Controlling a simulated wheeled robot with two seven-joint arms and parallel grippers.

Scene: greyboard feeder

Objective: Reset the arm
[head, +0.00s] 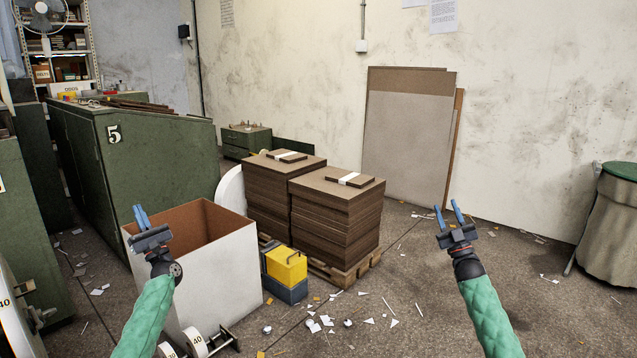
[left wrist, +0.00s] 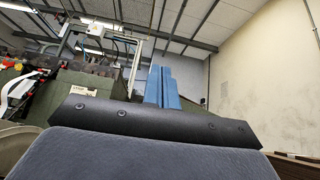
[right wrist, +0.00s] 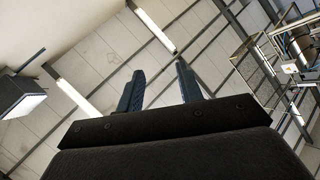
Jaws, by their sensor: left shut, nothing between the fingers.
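My left gripper (head: 141,216) is raised in front of the open white box with a brown inside, at the left of the head view. Its blue fingers lie together in the left wrist view (left wrist: 163,86), with nothing between them. My right gripper (head: 448,214) is raised over bare floor at the right of the head view. Its blue fingers stand apart and empty in the right wrist view (right wrist: 157,85). Both grippers point upward, and both wrist views look up toward the ceiling.
The open box (head: 232,262) stands close to my left arm. Two stacks of brown board (head: 337,222) stand on a pallet (head: 346,274), beside a yellow and grey container (head: 286,268). A green cabinet (head: 150,165) is at left, a bin (head: 612,235) at right. Paper scraps litter the floor.

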